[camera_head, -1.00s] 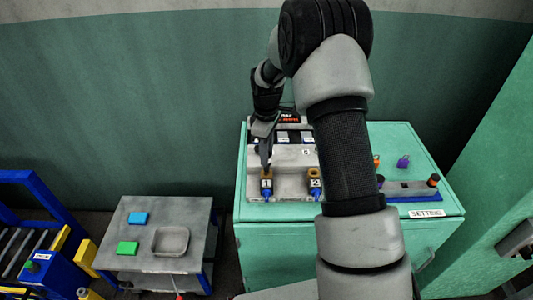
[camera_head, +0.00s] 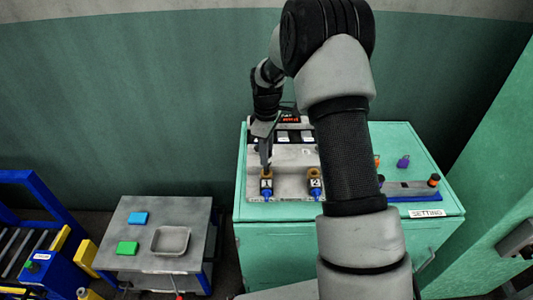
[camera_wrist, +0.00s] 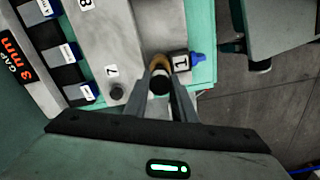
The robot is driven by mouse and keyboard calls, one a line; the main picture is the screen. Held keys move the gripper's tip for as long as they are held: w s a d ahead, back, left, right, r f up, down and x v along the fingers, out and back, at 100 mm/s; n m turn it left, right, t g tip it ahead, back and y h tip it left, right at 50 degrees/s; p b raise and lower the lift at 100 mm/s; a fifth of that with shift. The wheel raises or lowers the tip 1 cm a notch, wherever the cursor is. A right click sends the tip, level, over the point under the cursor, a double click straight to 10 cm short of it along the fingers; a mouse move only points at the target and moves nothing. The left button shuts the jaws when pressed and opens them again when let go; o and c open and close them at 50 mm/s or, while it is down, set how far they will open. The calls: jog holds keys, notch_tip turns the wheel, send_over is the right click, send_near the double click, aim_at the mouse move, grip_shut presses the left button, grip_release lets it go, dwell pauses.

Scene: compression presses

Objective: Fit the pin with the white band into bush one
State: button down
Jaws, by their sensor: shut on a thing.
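Bush one is a brass ring (camera_wrist: 159,60) beside a label marked 1 (camera_wrist: 181,62) in the wrist view. In the head view the label 1 (camera_head: 266,184) stands at the front left of the press fixture. My gripper (camera_wrist: 160,80) is shut on a dark pin (camera_wrist: 160,84), seen nearly end-on. The pin overlaps the near side of the brass ring in the wrist view. I cannot tell how deep it sits in the bush, and its white band is not clear. In the head view my gripper (camera_head: 265,158) points down right over bush one.
Bush two (camera_head: 314,173) stands to the right, partly near my arm. A purple pin (camera_head: 403,161) and a grey block (camera_head: 405,188) with an orange-topped piece (camera_head: 433,180) lie further right. A side table (camera_head: 130,212) with a tray (camera_head: 171,240) is at left.

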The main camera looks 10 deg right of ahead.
jog(key=shift+f+b, duration=1.45)
jog(key=shift+f, duration=0.75)
jog(key=c, duration=1.4)
grip_release()
notch_tip(320, 180, up, 17)
jog(key=shift+r, duration=0.2)
